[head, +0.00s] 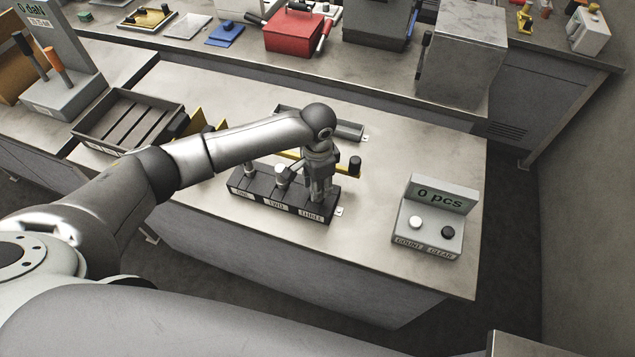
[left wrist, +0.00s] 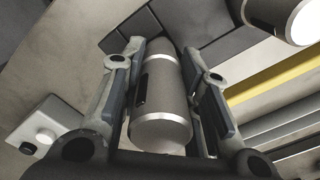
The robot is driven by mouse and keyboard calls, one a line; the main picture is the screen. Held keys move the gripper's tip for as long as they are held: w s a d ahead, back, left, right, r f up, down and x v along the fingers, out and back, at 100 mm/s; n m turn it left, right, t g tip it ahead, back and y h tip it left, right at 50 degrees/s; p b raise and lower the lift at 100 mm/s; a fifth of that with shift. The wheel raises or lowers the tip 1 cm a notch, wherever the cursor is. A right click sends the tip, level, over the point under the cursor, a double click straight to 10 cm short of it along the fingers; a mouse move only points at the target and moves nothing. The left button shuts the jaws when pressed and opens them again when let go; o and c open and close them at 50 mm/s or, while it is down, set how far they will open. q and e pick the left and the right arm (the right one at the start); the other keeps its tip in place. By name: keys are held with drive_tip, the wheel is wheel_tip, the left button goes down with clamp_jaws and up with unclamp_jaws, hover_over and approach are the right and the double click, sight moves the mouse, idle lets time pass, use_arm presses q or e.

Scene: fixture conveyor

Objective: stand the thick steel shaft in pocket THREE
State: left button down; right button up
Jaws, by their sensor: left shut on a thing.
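The dark fixture block (head: 262,200) lies on the near table, with pockets labelled ONE, TWO and THREE from left to right. My left gripper (head: 320,193) points down over the THREE end of the block. In the left wrist view the gripper (left wrist: 163,115) is shut on a thick grey shaft (left wrist: 160,92) with a bright steel band. The shaft's far end is over or in the dark block; I cannot tell whether it is seated. A pale-topped shaft (head: 282,175) stands at TWO, and a thinner piece (head: 249,169) stands at ONE. My right gripper is not in view.
A counter box (head: 428,232) reading "0 pcs", with a white and a black button, stands right of the block. A slatted tray (head: 85,128) is at the left. A yellow bar with a black knob (head: 355,164) is behind the gripper.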

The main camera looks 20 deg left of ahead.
use_arm(q)
drive_tip(key=shift+f+b, duration=0.45)
drive_tip(key=shift+f, duration=0.45)
idle(0.9)
